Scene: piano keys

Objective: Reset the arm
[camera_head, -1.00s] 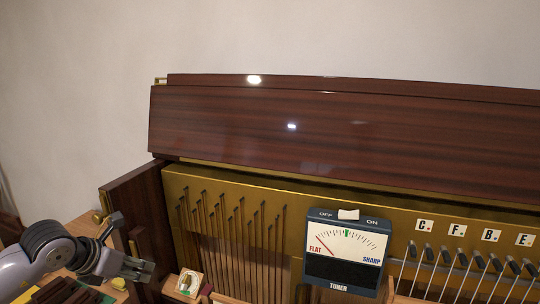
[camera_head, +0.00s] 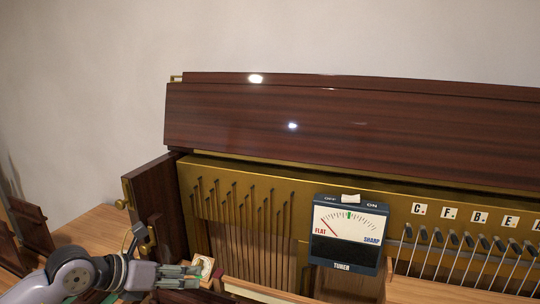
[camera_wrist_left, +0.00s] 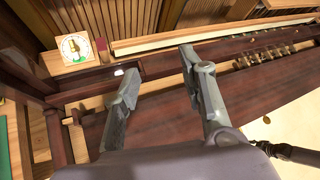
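My left arm comes in from the lower left in the head view. Its gripper (camera_head: 182,276) is near the lower left end of the opened piano (camera_head: 330,125). In the left wrist view the two fingers of this gripper (camera_wrist_left: 160,75) stand apart with nothing between them, so it is open and empty. Beyond them lies a dark red wooden part of the piano (camera_wrist_left: 260,95). I cannot tell whether the fingers touch it. My right gripper does not show in the head view.
A tuner (camera_head: 348,235) with its needle toward FLAT stands at the piano's front. Right of it are hammers under letter labels (camera_head: 465,213). A small block with a round picture (camera_head: 203,266) is close to my left gripper; it shows in the wrist view (camera_wrist_left: 75,48).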

